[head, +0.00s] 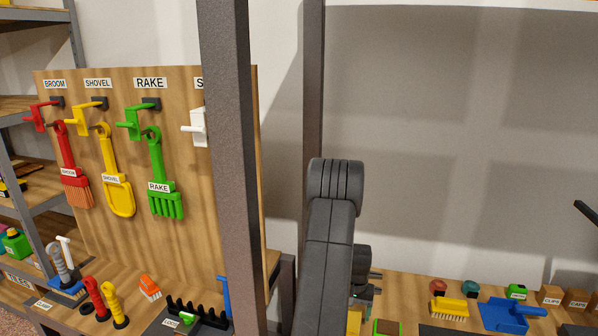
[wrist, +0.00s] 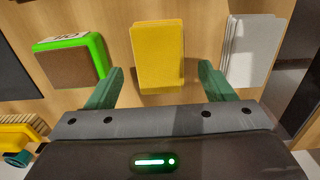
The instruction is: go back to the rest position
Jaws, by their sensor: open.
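My gripper (wrist: 162,72) is open, its two green fingers spread wide in the wrist view. A yellow block (wrist: 158,52) lies on the wooden surface ahead of the gap between the fingertips, and nothing is seen held. In the head view my gripper (head: 374,287) is partly hidden behind my dark arm, low over the bench. A green block with a brown face (wrist: 72,58) lies left of the fingers, and a stack of white-grey sheets or pads (wrist: 250,50) lies to the right.
A dark upright post (head: 232,160) stands left of my arm, with another post (head: 313,90) behind it. A wooden tool board (head: 190,235) is at the left. A yellow brush (head: 449,308) and a blue dustpan (head: 505,316) lie on the bench at right.

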